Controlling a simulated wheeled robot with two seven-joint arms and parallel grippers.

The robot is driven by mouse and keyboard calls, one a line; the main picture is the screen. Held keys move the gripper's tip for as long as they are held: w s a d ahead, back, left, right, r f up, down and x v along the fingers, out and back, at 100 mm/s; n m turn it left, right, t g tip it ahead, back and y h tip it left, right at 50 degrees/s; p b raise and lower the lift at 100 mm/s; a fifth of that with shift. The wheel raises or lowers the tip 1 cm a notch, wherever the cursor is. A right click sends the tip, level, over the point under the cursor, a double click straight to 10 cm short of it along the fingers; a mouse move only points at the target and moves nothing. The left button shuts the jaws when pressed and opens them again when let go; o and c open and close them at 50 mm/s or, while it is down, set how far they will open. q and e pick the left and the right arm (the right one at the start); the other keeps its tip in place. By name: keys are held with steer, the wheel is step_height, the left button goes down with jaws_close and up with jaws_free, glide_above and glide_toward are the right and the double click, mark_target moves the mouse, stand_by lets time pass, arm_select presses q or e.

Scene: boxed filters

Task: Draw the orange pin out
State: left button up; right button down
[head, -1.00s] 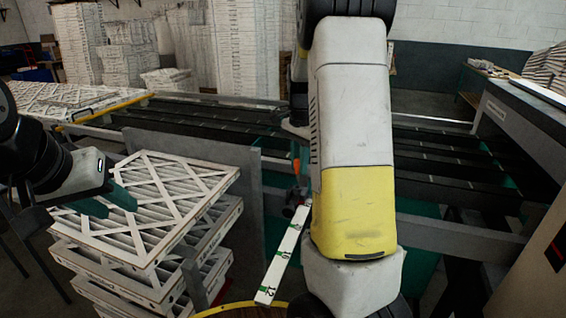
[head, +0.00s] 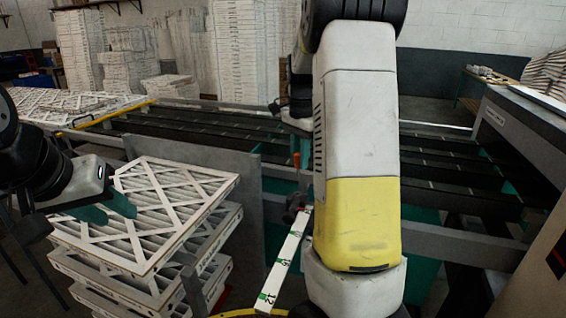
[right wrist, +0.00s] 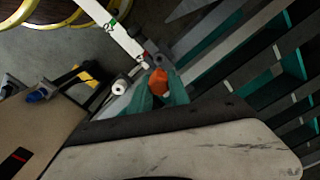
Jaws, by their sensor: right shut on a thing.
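The orange pin (right wrist: 159,82) shows between the green fingers of my right gripper (right wrist: 161,92) in the right wrist view. The gripper is shut on it. In the head view a small bit of orange (head: 296,160) shows beside my right arm, above a dark block (head: 294,204) at the upper end of a white scale strip (head: 283,258). I cannot tell whether the pin's lower end is clear of its seat. My right arm hides most of that gripper in the head view. My left gripper (head: 108,210) is open and empty, over the near-left edge of the stacked filters.
White-framed filters (head: 170,205) are stacked at left beside a grey upright panel (head: 200,160). Dark conveyor strips (head: 200,126) run behind. A grey machine (head: 525,135) stands at right. In the right wrist view a white knob (right wrist: 119,87) lies left of the gripper.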

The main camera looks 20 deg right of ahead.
steer(key=shift+r, duration=2.65)
